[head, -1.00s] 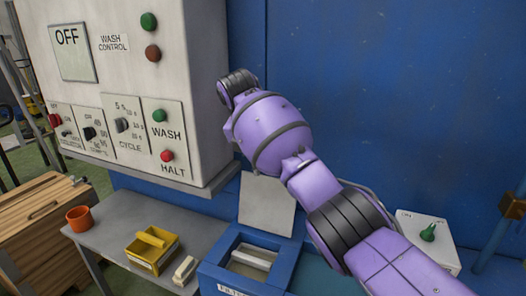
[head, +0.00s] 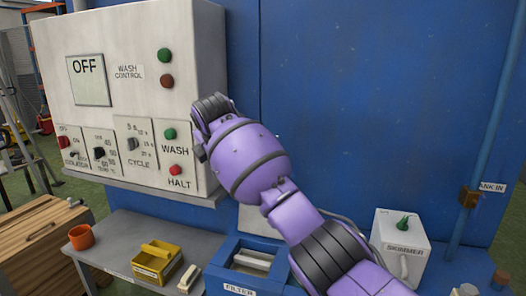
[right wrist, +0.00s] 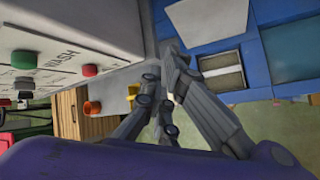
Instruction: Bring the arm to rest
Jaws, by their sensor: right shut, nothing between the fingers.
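My right arm (head: 250,158) is purple with dark bands and reaches up from the lower right in the head view, in front of the control box. Its gripper is hidden behind the arm there. In the right wrist view the right gripper (right wrist: 168,58) shows grey jointed fingers brought together, with nothing between them. It is beside the box's edge, and I cannot tell how far off. My left gripper is in neither view.
The wash control box (head: 122,30) reads OFF. Below are a grey bench (head: 112,232) with an orange cup (head: 81,237) and yellow bin (head: 157,262), a blue filter housing (head: 222,255) and a skimmer box (head: 402,243). The blue wall (head: 390,90) at right is bare.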

